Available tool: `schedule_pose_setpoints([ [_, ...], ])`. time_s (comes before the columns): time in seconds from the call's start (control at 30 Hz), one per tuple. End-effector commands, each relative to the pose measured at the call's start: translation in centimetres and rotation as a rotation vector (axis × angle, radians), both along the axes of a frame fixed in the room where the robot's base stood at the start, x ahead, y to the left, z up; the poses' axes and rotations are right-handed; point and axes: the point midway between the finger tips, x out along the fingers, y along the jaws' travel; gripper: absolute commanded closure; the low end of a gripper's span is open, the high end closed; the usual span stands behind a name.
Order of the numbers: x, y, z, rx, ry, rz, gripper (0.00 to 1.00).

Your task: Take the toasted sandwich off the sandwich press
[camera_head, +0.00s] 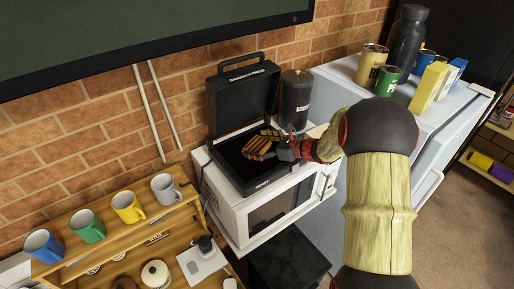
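The toasted sandwich (257,147), golden brown with dark grill stripes, shows over the open black sandwich press (228,156). The press stands on a white microwave with its lid (241,95) raised at the back. My gripper (272,142) is over the right part of the press, right up against the sandwich in the picture. Its fingers are small and partly hidden by the sandwich and the wrist. I cannot tell whether they are closed on the sandwich, or whether the sandwich touches the plate.
The white microwave (268,210) stands beside a white fridge (326,84) with tins, a dark bottle and cartons on top. A dark canister (296,98) is close behind the press. Several mugs stand on the wooden shelf (107,238) at left. Brick wall lies behind.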

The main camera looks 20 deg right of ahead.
Motion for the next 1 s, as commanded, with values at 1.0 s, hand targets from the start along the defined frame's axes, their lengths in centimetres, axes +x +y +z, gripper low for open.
schedule_pose_setpoints([
  [1.0, 0.0, 0.0, 3.2, -0.003, -0.004, 0.001, 0.39],
])
